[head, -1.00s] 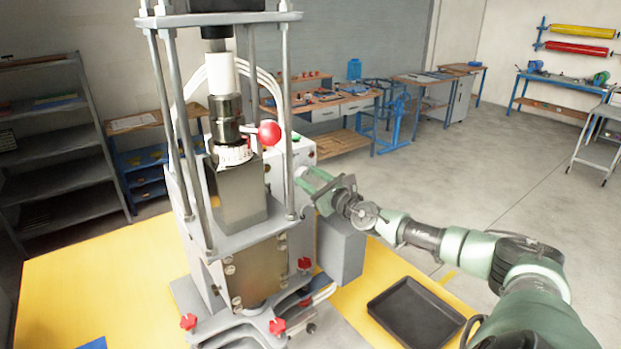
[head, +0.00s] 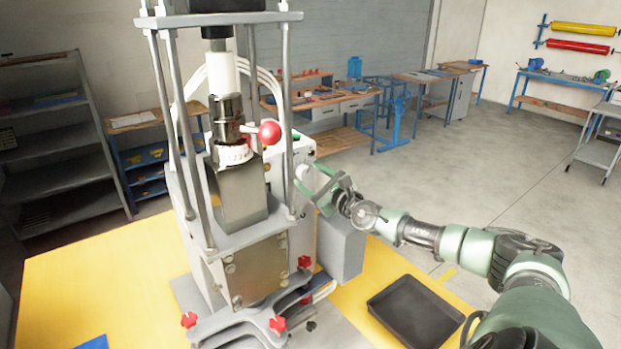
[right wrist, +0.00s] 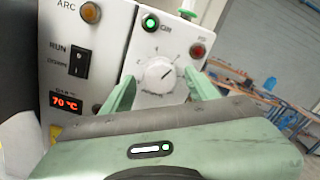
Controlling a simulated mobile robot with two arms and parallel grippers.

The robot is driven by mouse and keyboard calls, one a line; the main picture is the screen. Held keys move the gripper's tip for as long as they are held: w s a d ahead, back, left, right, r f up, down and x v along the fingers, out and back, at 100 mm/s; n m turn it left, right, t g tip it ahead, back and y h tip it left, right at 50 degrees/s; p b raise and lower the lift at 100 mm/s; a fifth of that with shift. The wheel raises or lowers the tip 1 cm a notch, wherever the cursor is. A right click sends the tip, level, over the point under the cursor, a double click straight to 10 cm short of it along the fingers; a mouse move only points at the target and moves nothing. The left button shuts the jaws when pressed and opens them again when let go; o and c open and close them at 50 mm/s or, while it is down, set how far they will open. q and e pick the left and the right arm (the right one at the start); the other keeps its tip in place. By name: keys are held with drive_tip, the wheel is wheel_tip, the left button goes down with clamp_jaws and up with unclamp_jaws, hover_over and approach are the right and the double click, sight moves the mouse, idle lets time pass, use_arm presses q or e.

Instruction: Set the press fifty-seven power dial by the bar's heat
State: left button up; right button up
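The press (head: 240,190) stands on a yellow-topped surface. Its control box (head: 302,152) is on its right side. In the right wrist view, the white power dial (right wrist: 160,74) sits on the box's panel, with scale marks around it and a short dark line on its knob. The bar heat display (right wrist: 66,103) glows red and reads 70 °C. My right gripper (head: 310,184) is at the panel. Its green fingers stand apart, one on each side of the dial; contact with the knob cannot be told. My left gripper is out of view.
A black RUN switch (right wrist: 80,61), an amber ARC lamp (right wrist: 90,12), a green lamp (right wrist: 151,22) and a red lamp (right wrist: 197,50) surround the dial. A black tray (head: 415,312) lies below my right arm. Press columns and a red ball knob (head: 269,133) stand left of the gripper.

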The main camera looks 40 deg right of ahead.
idle(0.3)
drive_tip(key=shift+s+a+b, duration=0.25)
drive_tip(key=shift+s+b, duration=0.35)
drive_tip(key=shift+s, duration=1.35)
drive_tip(key=shift+s+a+b, duration=0.2)
drive_tip(key=shift+s+b, duration=0.4)
drive_tip(key=shift+s, duration=1.3)
